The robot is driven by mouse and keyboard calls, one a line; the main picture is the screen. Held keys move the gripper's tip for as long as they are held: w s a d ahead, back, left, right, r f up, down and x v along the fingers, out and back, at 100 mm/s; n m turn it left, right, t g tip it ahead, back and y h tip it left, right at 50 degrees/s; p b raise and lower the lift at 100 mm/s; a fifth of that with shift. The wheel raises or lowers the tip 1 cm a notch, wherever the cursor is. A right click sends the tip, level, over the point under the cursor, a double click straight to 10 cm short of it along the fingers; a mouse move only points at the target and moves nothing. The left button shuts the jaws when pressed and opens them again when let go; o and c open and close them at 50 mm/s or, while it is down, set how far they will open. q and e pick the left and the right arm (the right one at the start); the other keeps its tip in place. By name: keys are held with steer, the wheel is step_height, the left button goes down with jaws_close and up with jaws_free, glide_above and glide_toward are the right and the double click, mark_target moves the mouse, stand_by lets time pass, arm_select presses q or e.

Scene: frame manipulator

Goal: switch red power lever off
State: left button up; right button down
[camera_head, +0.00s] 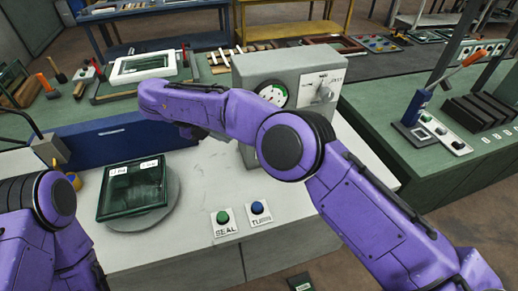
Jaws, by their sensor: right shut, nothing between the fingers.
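A red-orange lever handle (474,58) sits on a slanted rod above a blue housing (415,108) on the right green bench. Another orange-red handle (44,82) stands on the left bench. I cannot tell by label which is the power lever. My right arm crosses the middle of the view and bends down at its far left end. My right gripper (188,131) is mostly hidden below that arm, over the back of the white worktop, shut and empty. It is well apart from the right lever. My left arm shows at the lower left, its gripper out of view.
A glass-like tray (132,190) rests on a round turntable (170,208). Green SEAL (222,217) and blue TURN (257,207) buttons sit at the worktop's front. The worktop's middle is clear.

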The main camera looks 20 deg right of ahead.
steer(key=b+x, duration=0.7)
steer(key=x, duration=0.7)
steer(key=shift+w+d+r, duration=0.2)
steer(key=shift+d, duration=0.1)
steer(key=shift+a, duration=0.1)
